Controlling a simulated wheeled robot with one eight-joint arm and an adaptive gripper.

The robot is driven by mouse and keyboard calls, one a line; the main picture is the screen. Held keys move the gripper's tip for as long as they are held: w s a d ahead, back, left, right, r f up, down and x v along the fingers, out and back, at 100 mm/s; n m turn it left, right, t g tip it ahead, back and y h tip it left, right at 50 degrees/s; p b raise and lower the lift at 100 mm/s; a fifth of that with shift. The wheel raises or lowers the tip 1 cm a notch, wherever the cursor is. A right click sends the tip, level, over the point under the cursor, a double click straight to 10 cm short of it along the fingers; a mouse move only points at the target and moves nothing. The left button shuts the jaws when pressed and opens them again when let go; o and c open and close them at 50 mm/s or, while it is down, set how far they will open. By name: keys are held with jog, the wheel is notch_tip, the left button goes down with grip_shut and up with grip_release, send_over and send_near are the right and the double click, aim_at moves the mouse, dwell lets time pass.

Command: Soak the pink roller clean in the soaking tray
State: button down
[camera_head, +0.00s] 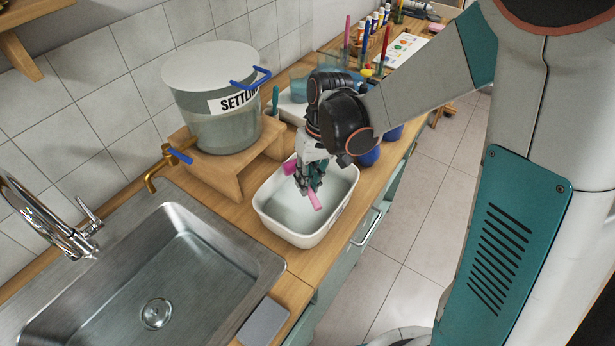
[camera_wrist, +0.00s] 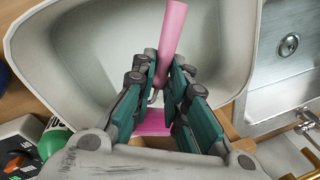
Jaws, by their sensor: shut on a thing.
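The pink roller shows in the head view as a pink handle (camera_head: 315,199) and a pink end (camera_head: 290,167). My gripper (camera_head: 309,187) points down over the white soaking tray (camera_head: 304,240) and is shut on the roller. In the wrist view, the pink handle (camera_wrist: 172,35) extends up from between the fingers of my gripper (camera_wrist: 161,88), and a wider pink part (camera_wrist: 153,122) shows behind them. The tray (camera_wrist: 70,105) surrounds the roller there. The tray's inside looks pale green-grey; I cannot tell whether the roller touches the liquid or floor.
A lidded settling bucket (camera_head: 213,108) stands on a wooden stand (camera_head: 222,170) left of the tray, with a brass tap (camera_head: 158,170). A steel sink (camera_head: 190,265) and a grey block (camera_head: 263,321) are nearer. Blue cups (camera_head: 369,156) and brush jars stand beyond the tray.

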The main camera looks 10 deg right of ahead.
jog(key=shift+f+b, duration=1.85)
jog(key=shift+f, duration=1.1)
jog(key=shift+a+r, duration=0.1)
jog(key=shift+r, duration=0.05)
jog(key=shift+r+p, duration=0.3)
jog(key=shift+p, duration=0.05)
jog(key=shift+r+p, duration=3.8)
jog(key=shift+r, duration=1.65)
jog(key=shift+r, duration=0.1)
notch_tip(320, 180, up, 4)
jog(key=p, duration=0.2)
jog(key=shift+p, duration=0.35)
